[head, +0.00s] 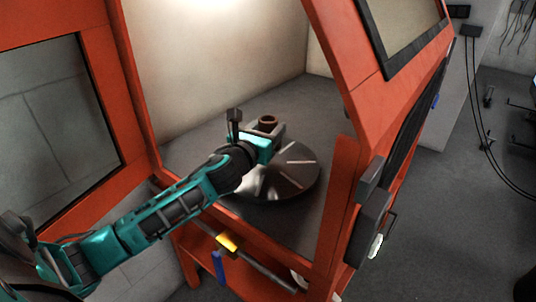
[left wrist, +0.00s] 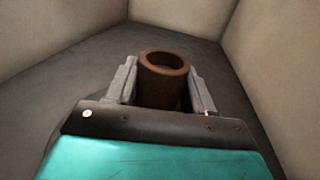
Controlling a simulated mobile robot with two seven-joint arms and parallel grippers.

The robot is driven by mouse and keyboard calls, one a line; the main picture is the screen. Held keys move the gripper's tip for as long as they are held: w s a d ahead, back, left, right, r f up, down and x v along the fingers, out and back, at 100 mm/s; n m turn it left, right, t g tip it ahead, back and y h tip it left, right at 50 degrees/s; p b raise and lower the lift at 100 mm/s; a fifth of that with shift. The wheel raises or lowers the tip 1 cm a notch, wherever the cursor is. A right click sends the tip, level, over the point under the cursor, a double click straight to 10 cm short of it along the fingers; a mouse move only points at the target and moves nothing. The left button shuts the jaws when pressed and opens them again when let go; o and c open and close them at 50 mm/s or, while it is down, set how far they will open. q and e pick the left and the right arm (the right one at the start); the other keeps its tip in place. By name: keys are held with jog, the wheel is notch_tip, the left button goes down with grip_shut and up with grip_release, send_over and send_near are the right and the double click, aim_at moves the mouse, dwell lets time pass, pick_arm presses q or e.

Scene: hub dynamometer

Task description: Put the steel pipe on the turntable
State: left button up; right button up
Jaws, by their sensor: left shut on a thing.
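The steel pipe is a short, rusty brown tube. It shows in the head view (head: 267,122) and in the left wrist view (left wrist: 163,72), upright with its open end up. My left gripper (head: 268,130) is shut on the pipe, with one grey finger on each side of it in the left wrist view (left wrist: 162,84). The turntable (head: 290,172) is a round grey metal disc with radial slots, inside the orange cabinet. My gripper and the pipe are over or near its far edge. The pipe's lower end is hidden, so I cannot tell if it touches anything. My right gripper is not in view.
The orange cabinet (head: 330,50) surrounds the turntable, with its front open and a windowed door (head: 55,115) at the left. My left arm reaches in through the opening. A post of the frame (head: 338,220) stands to the right.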

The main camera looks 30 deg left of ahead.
pick_arm(q)
jog(key=shift+f, duration=0.55)
jog(key=shift+f+b, duration=0.9)
jog(key=shift+f, duration=1.05)
jog(key=shift+f, duration=0.2)
jog(key=o, duration=1.3)
jog(key=shift+r, duration=0.25)
jog(key=s, duration=0.4)
jog(key=s+d, duration=0.1)
jog(key=s, duration=0.7)
jog(key=shift+d+p, duration=0.25)
jog(key=shift+p, duration=0.1)
